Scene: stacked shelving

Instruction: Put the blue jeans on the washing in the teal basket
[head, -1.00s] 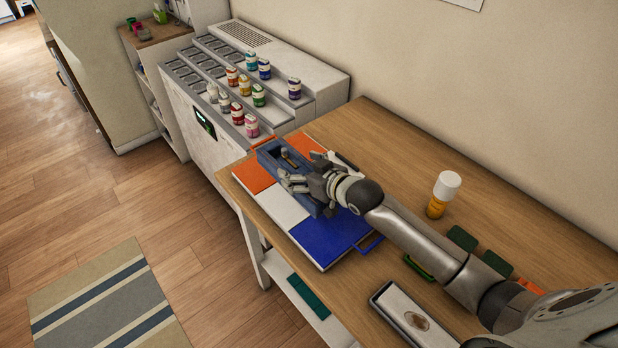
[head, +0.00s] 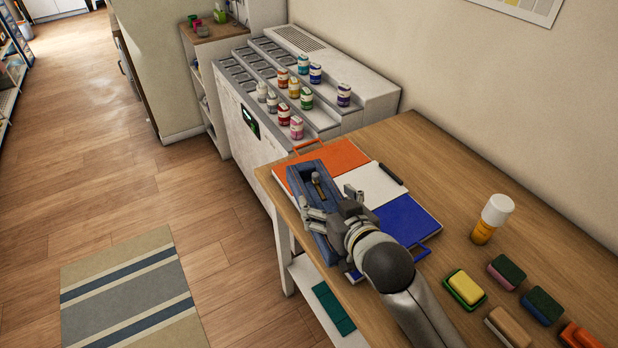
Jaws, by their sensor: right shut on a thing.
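I see no blue jeans, washing or teal basket in the head view. My right gripper (head: 316,216) is shut on a long blue tray-like object (head: 306,177) by its near side. The blue object has a hollow with a small brown-and-grey piece in it. It is over the left part of an orange, white and blue board (head: 378,184) and hides part of it. Whether it touches the board is hard to tell. My left gripper is not in view.
The wooden table (head: 440,160) also bears a white-capped orange bottle (head: 491,219), a dark pen (head: 390,173) and several sponge-like blocks (head: 465,287). A stepped white rack (head: 300,70) with several small jars stands behind. The floor at left is open, with a striped rug (head: 130,295).

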